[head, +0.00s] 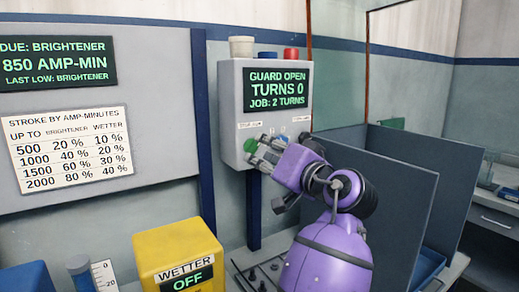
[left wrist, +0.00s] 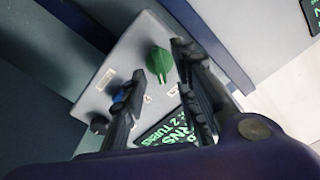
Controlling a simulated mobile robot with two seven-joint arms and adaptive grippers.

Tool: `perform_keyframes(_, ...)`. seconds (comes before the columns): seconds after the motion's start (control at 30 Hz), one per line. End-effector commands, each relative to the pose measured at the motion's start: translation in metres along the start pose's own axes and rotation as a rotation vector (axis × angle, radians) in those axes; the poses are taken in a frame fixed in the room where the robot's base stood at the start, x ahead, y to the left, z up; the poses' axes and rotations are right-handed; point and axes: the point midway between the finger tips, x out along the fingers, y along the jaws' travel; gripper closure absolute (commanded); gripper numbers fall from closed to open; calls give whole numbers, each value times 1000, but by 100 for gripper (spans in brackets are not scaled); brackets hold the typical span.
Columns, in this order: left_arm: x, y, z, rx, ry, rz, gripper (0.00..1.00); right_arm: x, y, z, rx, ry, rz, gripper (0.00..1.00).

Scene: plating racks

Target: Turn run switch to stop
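The grey control box (head: 231,110) hangs on a blue post, its screen reading GUARD OPEN, TURNS 0, JOB: 2 TURNS. A green knob (head: 250,145), which looks like the run switch, is on the left of its front; the small label above it is not readable. In the left wrist view the green knob (left wrist: 160,63) shows a lighter pointer line. My left gripper (head: 262,153) is at the box face by the knob. Its fingers (left wrist: 160,60) are apart, one on each side of the knob; contact cannot be told. My right gripper is not in view.
A blue knob (left wrist: 119,96) and a black knob (left wrist: 98,124) are on the same panel. White, blue and red caps (head: 291,53) top the box. A yellow WETTER box (head: 150,250) reads OFF. Grey partitions (head: 400,180) stand at the right.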

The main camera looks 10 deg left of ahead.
Motion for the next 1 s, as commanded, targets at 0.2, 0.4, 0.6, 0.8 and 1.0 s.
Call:
perform_keyframes(0.2,25,-1,-2,0,2,0,72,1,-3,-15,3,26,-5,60)
perform_keyframes(0.4,30,0,0,0,1,1,72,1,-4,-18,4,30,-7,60)
perform_keyframes(0.6,30,0,0,-1,1,1,80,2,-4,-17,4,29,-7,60)
perform_keyframes(0.8,30,0,0,-1,1,1,100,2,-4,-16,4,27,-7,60)
perform_keyframes(1.0,30,0,0,-3,1,2,100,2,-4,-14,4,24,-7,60)
